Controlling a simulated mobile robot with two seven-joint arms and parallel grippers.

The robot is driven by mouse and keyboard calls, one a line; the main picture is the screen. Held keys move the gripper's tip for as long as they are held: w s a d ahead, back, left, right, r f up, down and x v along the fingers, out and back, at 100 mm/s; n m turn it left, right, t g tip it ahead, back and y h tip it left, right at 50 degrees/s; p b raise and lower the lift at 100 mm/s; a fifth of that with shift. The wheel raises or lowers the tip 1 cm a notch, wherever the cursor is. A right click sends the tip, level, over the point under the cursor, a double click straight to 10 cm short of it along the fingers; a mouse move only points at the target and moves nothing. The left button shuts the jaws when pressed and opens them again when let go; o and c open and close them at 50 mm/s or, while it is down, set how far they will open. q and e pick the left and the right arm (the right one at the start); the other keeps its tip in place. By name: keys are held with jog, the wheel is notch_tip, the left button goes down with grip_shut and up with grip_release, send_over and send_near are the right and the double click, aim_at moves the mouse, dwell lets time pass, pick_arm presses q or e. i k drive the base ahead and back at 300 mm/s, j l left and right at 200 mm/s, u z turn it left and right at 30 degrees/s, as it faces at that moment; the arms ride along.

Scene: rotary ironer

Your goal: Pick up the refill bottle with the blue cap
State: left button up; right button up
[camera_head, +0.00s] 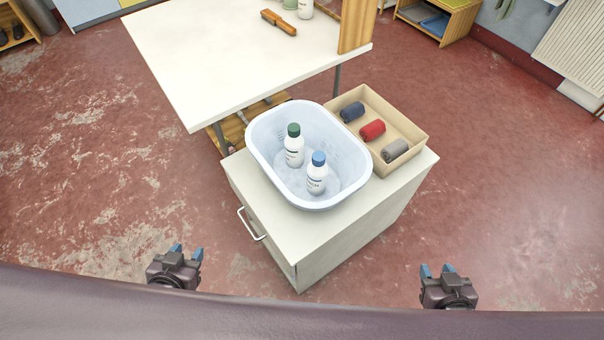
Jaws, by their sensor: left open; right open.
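The refill bottle with the blue cap (317,177) is white with a label and stands upright in a pale blue-white tub (256,137). A similar white bottle with a green cap (294,150) stands just behind it to the left in the same tub. The tub rests on a white cabinet (331,246). My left gripper (187,252) is open and empty, in front of the cabinet to the left. My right gripper (437,270) is open and empty, in front to the right. Both are well apart from the bottles.
A beige box (417,146) with several rolled cloths stands on the cabinet, right of the tub. A white table (215,55) holding a brush (279,22) and bottles is behind. The cabinet has a handle (251,226) at its left. Red floor is clear on both sides.

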aim_at(316, 176)
jog(key=j, duration=1.9)
